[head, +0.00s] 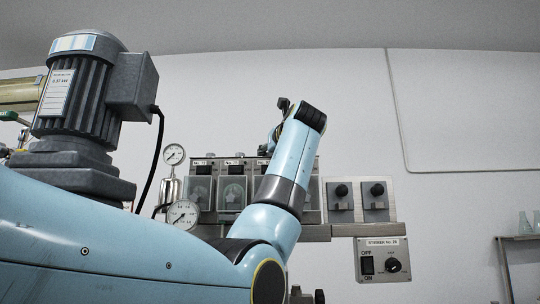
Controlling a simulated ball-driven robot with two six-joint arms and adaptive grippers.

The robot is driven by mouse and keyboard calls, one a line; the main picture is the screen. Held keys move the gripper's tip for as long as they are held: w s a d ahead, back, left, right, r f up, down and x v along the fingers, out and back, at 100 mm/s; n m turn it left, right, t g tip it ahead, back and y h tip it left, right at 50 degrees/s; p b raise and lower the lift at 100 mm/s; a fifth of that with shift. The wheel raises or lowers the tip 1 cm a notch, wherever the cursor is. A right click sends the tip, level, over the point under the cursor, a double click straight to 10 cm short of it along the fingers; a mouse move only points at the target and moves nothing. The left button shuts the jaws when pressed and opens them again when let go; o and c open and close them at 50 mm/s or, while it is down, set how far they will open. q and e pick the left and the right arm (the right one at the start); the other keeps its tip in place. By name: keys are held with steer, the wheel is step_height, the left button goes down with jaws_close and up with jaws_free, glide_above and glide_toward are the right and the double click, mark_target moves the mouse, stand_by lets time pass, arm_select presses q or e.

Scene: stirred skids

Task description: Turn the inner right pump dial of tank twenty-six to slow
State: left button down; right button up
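A wall panel carries a row of grey control units. Two black dials stand at its right end, a left one (342,190) and a right one (377,189), each on a grey plate. Below, a stirrer box (382,262) has a label that seems to end in 26, an OFF/ON switch and a black knob (393,265). My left arm rises in front of the row and hides part of it. Only small dark parts of what seems to be my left gripper (282,108) show past the wrist, above the row; its fingers cannot be made out. My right gripper is out of view.
A grey motor (82,95) with a black cable stands at the left. Two round gauges, an upper (174,154) and a lower (183,214), sit beside the units. Several units have clear covers (232,193). A shelf (518,239) with glassware is at the far right. The wall above the dials is clear.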

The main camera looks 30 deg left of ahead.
arm_select(q)
steer(key=shift+f+n+g+y, duration=0.2)
steer(key=shift+n+g+y, duration=0.35)
steer(key=shift+g, duration=0.25)
steer(key=c, duration=1.7)
jaws_free()
steer(key=o, duration=0.6)
steer(key=shift+s+d+r, duration=0.15)
steer(key=shift+s+d, duration=0.05)
steer(key=shift+d, duration=0.05)
steer(key=shift+o, duration=0.2)
steer(key=shift+w+a, duration=0.1)
steer(key=shift+w, duration=0.05)
steer(key=v, duration=1.2)
